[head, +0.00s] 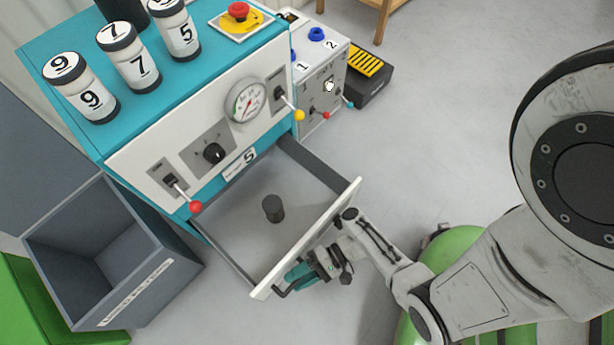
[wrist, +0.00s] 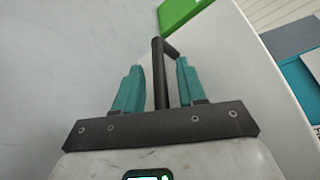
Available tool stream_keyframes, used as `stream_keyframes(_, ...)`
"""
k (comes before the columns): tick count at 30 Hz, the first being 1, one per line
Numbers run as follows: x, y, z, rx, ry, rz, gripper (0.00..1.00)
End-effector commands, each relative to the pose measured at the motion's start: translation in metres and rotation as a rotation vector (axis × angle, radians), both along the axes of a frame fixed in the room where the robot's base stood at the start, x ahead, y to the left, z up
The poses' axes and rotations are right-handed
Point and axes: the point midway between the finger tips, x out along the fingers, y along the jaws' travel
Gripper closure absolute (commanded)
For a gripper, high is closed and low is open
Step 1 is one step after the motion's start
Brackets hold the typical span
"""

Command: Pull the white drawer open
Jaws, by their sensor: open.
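The white drawer (head: 316,232) stands pulled out from the teal cabinet in the head view, with its grey inside showing. A dark cylinder (head: 273,208) stands in it. Its white front (wrist: 238,70) is at the right in the wrist view. The dark bar handle (wrist: 158,75) runs between my gripper's two teal fingers (wrist: 157,78), with a gap visible on either side. My gripper (head: 300,274) is open at the outer side of the drawer front in the head view, where it hides much of the handle.
The teal cabinet (head: 60,42) carries several numbered jars, a gauge (head: 245,100), levers and a red button (head: 239,11). A grey open bin (head: 75,225) stands left of the drawer, with a green box (head: 35,310) beside it. Clear floor (head: 440,110) lies to the right.

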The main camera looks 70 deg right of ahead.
Motion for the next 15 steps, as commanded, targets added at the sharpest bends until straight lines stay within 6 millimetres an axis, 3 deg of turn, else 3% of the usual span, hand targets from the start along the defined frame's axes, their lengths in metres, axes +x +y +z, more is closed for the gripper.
stream_keyframes(8,-0.007,-0.01,0.004,-0.001,0.0,-0.002,0.6)
stream_keyframes(15,-0.033,-0.046,0.014,-0.002,0.001,-0.002,0.6)
